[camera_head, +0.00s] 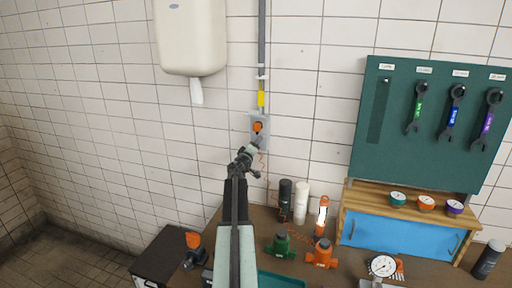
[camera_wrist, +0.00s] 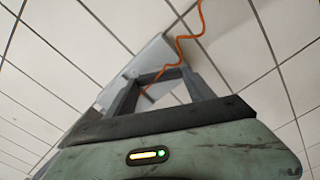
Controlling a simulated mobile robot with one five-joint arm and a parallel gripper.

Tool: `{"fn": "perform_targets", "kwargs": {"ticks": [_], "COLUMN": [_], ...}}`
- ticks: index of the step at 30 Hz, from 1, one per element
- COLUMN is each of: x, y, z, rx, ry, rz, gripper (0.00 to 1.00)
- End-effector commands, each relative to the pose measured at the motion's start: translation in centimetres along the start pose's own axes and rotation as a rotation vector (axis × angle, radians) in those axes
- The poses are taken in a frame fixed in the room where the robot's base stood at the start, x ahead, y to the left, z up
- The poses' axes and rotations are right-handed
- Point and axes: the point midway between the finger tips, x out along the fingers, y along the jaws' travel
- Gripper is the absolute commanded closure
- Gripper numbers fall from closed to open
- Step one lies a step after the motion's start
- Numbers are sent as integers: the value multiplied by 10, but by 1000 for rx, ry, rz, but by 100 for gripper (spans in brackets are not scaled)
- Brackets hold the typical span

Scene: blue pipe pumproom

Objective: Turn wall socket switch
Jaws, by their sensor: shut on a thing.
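The wall socket (camera_head: 251,122) is a grey box on the white tiled wall, under a grey conduit. Its orange switch (camera_head: 257,127) shows just above the end of my arm in the head view. My gripper (camera_head: 257,137) reaches up to the lower part of the socket. In the wrist view, my gripper's fingers (camera_wrist: 160,78) meet against the grey socket box (camera_wrist: 150,58). They are shut on the switch, which is mostly hidden there. An orange cord (camera_wrist: 182,45) runs past the fingertips.
A workbench (camera_head: 225,220) stands below with black and white bottles (camera_head: 301,203), an orange-white canister (camera_head: 322,212) and green and orange valves (camera_head: 321,254). A white dispenser (camera_head: 190,35) hangs upper left. A green tool board (camera_head: 430,120) hangs at right.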

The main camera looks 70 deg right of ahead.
Motion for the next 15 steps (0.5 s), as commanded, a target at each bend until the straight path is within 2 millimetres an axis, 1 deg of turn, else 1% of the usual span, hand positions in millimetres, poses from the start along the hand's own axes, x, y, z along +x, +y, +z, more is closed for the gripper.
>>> {"fn": "perform_targets", "kwargs": {"ticks": [2,3,5,6,15], "x": [-1,-1,-1,-1,-1], "y": [-1,-1,-1,-1,0], "z": [0,0,0,0,0], "rx": [1,2,1,1,1], "ry": [1,1,1,1,0], "rz": [-1,-1,-1,-1,0], "gripper": [79,35,19,16,16]}}
